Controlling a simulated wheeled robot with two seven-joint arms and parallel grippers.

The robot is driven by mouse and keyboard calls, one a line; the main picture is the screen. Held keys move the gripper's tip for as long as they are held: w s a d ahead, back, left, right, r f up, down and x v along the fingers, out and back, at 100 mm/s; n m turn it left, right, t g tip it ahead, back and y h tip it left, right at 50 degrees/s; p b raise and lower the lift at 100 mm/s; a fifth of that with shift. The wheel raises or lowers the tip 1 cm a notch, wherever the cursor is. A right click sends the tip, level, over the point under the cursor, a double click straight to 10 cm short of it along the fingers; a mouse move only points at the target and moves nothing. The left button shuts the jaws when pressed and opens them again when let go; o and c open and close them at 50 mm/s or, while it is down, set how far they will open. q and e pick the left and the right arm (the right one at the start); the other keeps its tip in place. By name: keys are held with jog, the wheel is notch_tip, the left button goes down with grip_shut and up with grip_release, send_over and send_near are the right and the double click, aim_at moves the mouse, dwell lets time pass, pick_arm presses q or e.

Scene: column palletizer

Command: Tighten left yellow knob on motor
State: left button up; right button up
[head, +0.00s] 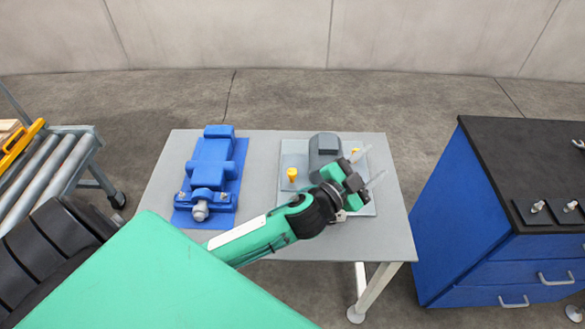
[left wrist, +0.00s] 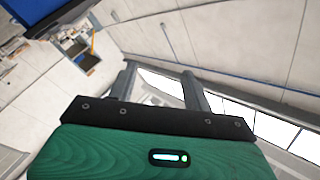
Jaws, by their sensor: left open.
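A grey motor (head: 325,147) sits on a light grey plate (head: 287,150) on the right half of the table. The left yellow knob (head: 292,174) stands upright on the plate, left of the motor. A second bit of yellow (head: 355,151) shows at the motor's right, close behind my gripper. My left gripper (head: 376,161) is above the right side of the plate, apart from the left knob, with its fingers spread and nothing between them. In the left wrist view, the two fingers (left wrist: 160,88) stand apart against the wall and windows; neither motor nor knob shows. My right gripper is not in view.
A blue machine (head: 212,160) on a blue base stands on the left half of the grey table (head: 258,145). A blue cabinet (head: 460,195) with a dark top stands to the right, and a roller conveyor (head: 45,165) to the left. Open floor lies behind the table.

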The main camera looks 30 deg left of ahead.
pick_arm(q)
jog(key=d+r+m+g+h, duration=0.2)
jog(key=d+r+m+h, duration=0.35)
jog(key=m+h, duration=0.25)
jog(key=m+g+y+p, duration=0.1)
jog(key=m+g+y, duration=1.3)
jog(key=g, duration=0.2)
send_over(292, 171)
notch_tip(292, 171, down, 18)
jog(key=shift+f, duration=0.15)
notch_tip(292, 171, down, 4)
jog(key=shift+p, duration=0.45)
jog(key=shift+f, duration=0.65)
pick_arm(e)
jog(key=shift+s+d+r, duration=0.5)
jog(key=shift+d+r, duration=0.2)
